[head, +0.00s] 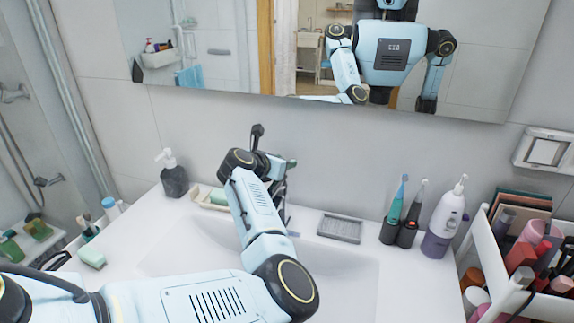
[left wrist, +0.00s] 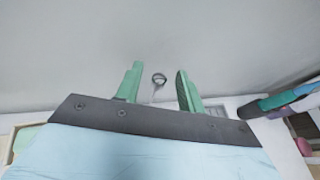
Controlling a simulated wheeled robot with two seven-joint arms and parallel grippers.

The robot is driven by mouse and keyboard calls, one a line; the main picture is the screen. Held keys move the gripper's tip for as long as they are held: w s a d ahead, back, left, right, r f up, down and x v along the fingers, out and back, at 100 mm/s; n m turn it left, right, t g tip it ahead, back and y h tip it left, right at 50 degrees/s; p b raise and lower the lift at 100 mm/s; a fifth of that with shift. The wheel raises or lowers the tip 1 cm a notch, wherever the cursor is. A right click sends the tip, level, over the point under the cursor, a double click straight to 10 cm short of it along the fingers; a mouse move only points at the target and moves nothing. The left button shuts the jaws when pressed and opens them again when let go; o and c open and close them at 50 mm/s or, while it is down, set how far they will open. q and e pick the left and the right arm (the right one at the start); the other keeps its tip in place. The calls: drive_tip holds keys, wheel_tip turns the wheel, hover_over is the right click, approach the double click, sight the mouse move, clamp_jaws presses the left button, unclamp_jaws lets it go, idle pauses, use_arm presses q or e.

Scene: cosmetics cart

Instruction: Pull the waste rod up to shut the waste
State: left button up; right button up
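The waste rod (left wrist: 158,82) shows in the left wrist view as a thin stem with a small grey ring-shaped top. My left gripper (left wrist: 160,88) is open, with one green finger on each side of the rod top and visible gaps on both sides. In the head view my left arm reaches over the washbasin (head: 350,278), with its hand by the wall behind it. There the hand and forearm hide the rod and most of the dark tap (head: 280,192). My right gripper is not directly in view.
A soap dispenser (head: 173,175) and a soap tray (head: 207,201) stand left of the hand. A grey dish (head: 340,228), electric toothbrushes (head: 397,215) and a white-purple bottle (head: 445,218) stand right. A mirror (head: 215,55) hangs above. A cosmetics cart (head: 497,245) is at far right.

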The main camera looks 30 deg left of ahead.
use_arm(q)
clamp_jaws()
use_arm(e)
drive_tip(key=shift+s, duration=0.1)
idle(0.3)
